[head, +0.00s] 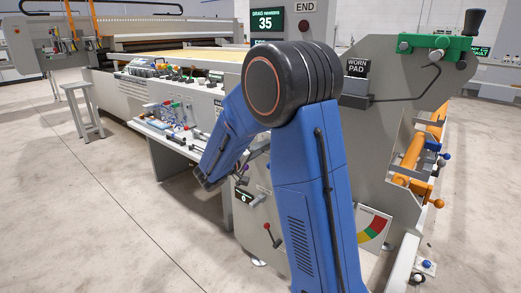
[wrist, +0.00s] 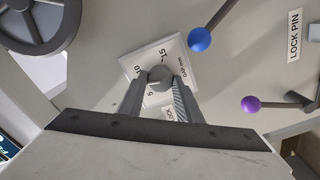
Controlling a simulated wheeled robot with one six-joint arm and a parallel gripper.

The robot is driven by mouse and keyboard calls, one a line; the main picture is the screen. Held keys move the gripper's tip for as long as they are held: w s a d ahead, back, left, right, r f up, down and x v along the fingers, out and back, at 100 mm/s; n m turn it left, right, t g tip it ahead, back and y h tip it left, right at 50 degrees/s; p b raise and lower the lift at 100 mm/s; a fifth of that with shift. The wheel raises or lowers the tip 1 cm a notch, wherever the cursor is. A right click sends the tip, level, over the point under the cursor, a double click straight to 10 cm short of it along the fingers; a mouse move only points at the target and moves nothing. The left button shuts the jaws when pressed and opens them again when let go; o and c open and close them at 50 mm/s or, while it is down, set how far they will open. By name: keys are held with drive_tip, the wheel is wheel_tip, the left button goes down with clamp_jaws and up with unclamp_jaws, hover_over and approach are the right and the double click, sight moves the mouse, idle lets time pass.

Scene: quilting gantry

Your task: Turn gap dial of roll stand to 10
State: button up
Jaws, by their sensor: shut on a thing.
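The gap dial (wrist: 160,74) shows in the wrist view as a round grey knob on a white scale plate (wrist: 172,50). The plate looks tilted in this view and carries the numbers 5, 10 and 15 and gap lettering. My gripper (wrist: 160,82) is shut on the knob, with one finger on each side. A small pale mark shows on the knob's lower left, towards the 5, but the exact setting is hard to read. In the head view, my blue arm hides the dial and the gripper's fingertips.
A grey handwheel (wrist: 38,22) is at upper left. Open floor (head: 60,200) lies left in the head view.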

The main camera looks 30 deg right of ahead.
drive_tip(key=shift+f+m, duration=0.15)
drive_tip(key=shift+m, duration=2.15)
drive_tip(key=o, duration=1)
drive_tip(key=shift+o, duration=0.2)
drive_tip(key=shift+a, duration=0.15)
drive_tip(key=v, duration=1.7)
drive_tip(key=shift+s, duration=0.1)
